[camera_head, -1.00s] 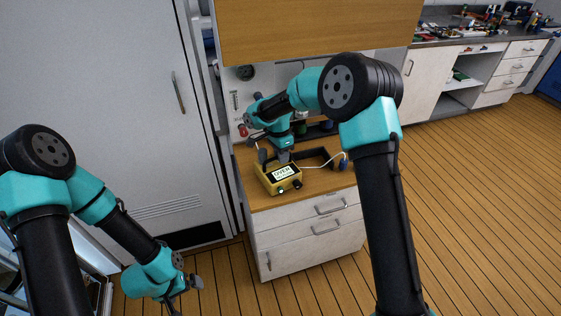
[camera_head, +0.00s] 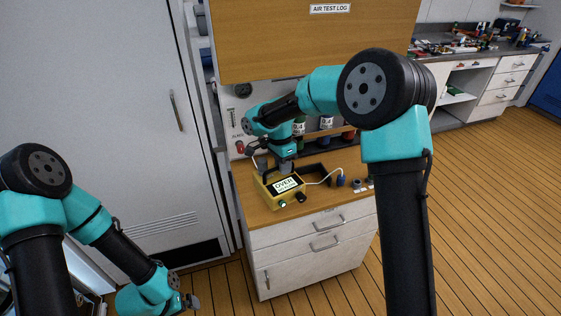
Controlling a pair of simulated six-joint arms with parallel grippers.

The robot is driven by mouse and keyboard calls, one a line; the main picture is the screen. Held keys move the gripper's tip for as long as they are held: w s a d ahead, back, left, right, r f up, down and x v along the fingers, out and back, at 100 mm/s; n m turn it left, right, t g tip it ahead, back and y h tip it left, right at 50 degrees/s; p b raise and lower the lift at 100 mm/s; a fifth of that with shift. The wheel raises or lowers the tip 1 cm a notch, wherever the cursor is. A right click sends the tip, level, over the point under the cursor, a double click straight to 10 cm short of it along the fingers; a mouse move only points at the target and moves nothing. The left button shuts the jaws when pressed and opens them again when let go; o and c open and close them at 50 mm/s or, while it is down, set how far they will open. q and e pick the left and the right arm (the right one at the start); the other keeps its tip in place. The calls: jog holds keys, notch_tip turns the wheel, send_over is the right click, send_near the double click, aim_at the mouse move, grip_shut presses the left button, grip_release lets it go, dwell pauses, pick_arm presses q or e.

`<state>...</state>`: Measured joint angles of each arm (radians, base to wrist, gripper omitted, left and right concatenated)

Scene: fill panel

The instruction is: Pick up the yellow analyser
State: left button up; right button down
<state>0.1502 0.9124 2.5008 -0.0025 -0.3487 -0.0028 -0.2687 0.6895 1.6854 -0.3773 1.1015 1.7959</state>
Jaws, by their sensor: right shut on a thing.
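The yellow analyser (camera_head: 268,196) is a small box with a lit screen and dark knobs on its front. It is over the wooden top of the white drawer cabinet (camera_head: 258,222), near its front left; I cannot tell whether it touches the top. My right gripper (camera_head: 285,169) reaches down from above and is shut on the analyser's upper part; the fingertips are partly hidden. My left gripper (camera_head: 188,301) is low at the bottom edge of the view, away from the analyser, and its finger gap is unclear.
A dark frame (camera_head: 322,170) stands behind the analyser. A pale cable (camera_head: 325,176) runs right to a small blue item (camera_head: 340,181). A wooden wall cabinet (camera_head: 300,45) hangs above. A grey door (camera_head: 100,110) is at left. The plank floor at right is clear.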

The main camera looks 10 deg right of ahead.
jog(key=s+d, duration=0.1)
jog(key=s, duration=1.2)
jog(key=shift+s+d, duration=0.15)
jog(key=shift+s, duration=0.2)
jog(key=shift+w, duration=0.1)
